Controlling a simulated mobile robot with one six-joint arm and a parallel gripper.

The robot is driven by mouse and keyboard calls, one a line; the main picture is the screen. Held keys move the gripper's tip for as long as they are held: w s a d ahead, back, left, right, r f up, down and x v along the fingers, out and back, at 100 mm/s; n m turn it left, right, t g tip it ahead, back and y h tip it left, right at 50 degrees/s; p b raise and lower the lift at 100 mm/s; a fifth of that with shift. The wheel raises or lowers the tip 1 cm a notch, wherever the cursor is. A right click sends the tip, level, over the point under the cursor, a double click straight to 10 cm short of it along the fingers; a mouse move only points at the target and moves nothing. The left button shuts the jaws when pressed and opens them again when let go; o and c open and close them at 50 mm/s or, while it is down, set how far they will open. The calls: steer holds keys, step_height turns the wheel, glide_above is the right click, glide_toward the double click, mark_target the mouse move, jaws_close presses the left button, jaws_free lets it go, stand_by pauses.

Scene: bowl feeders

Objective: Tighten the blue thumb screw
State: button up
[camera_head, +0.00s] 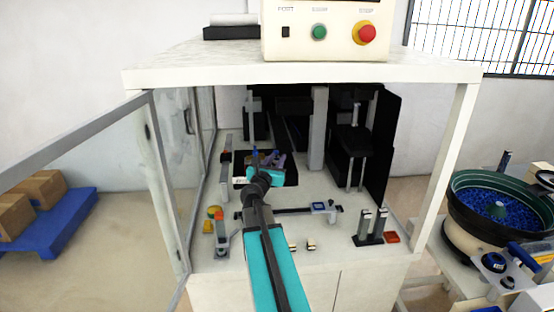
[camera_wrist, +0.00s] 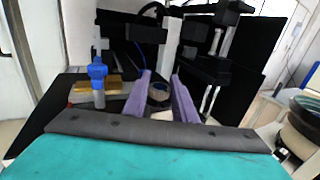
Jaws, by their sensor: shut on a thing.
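My gripper (camera_wrist: 160,83) is inside the machine, its two purple fingers closed on either side of a small round knob-like piece (camera_wrist: 158,94). That piece has a dark, bluish rim and a brownish top, and the fingers hide its sides. I cannot tell surely whether it is the blue thumb screw. A bright blue part (camera_wrist: 97,72) on an upright grey cylinder stands left of the fingers, apart from them. In the head view my gripper (camera_head: 279,158) is small, with the blue part (camera_head: 255,154) to its left; the round piece cannot be made out there.
A brass-coloured block (camera_wrist: 118,88) lies behind the blue part. Black uprights (camera_head: 360,140) and a grey post (camera_head: 318,128) stand behind and right. The open glass door (camera_head: 170,175) is on the left. A bowl feeder (camera_head: 470,235) stands outside at right. The front deck has some clear room.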

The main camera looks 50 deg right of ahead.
steer(key=shift+m+g+h, duration=0.3)
steer(key=shift+m+g, duration=0.2)
steer(key=shift+g, duration=0.2)
steer(key=shift+m+g, duration=0.3)
steer(key=shift+g, duration=0.1)
steer(key=o, duration=1)
steer(key=shift+o, duration=0.2)
steer(key=b+v, duration=0.4)
steer(key=v, duration=0.7)
steer(key=shift+a+f, duration=0.2)
steer(key=shift+f, duration=0.1)
